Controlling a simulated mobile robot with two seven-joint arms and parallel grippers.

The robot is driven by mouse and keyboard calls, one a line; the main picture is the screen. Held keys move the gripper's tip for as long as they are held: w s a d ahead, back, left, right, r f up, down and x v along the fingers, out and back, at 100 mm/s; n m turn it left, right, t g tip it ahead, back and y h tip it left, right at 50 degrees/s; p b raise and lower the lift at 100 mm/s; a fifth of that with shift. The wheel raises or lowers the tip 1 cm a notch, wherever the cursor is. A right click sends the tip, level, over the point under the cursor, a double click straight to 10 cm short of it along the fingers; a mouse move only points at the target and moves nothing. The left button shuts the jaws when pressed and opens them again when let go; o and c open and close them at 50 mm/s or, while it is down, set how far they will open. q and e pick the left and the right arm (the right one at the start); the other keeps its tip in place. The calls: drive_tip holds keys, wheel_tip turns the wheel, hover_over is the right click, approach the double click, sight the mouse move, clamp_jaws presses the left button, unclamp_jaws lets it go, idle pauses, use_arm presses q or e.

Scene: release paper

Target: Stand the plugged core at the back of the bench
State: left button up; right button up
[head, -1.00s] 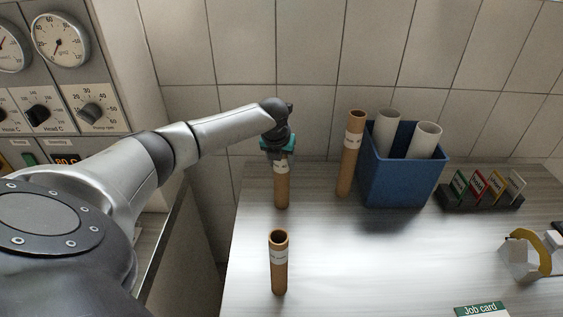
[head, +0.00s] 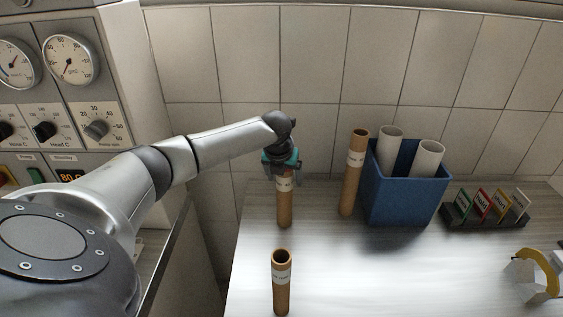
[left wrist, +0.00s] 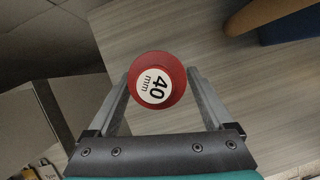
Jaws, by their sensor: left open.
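The plugged core (head: 285,208) is a brown cardboard tube with a white label band. It stands upright at the back left of the bench (head: 320,275), under my left gripper (head: 283,174). In the left wrist view its red end plug (left wrist: 178,68), marked "40 mm", faces the camera. My left gripper's fingers (left wrist: 158,76) are open, one on each side of the core's top. I cannot tell whether either finger touches it. The foot of the core appears to rest on the bench. My right gripper is not in view.
An open brown core (head: 281,285) stands nearer the front, and another (head: 352,175) stands beside the blue bin (head: 405,200), which holds grey tubes (head: 428,160). A card rack (head: 485,213) and a tape dispenser (head: 535,278) are at right. The middle bench is clear.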

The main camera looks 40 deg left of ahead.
use_arm(q)
drive_tip(key=p+v, duration=0.1)
drive_tip(key=v, duration=0.9)
drive_tip(key=shift+r, duration=0.2)
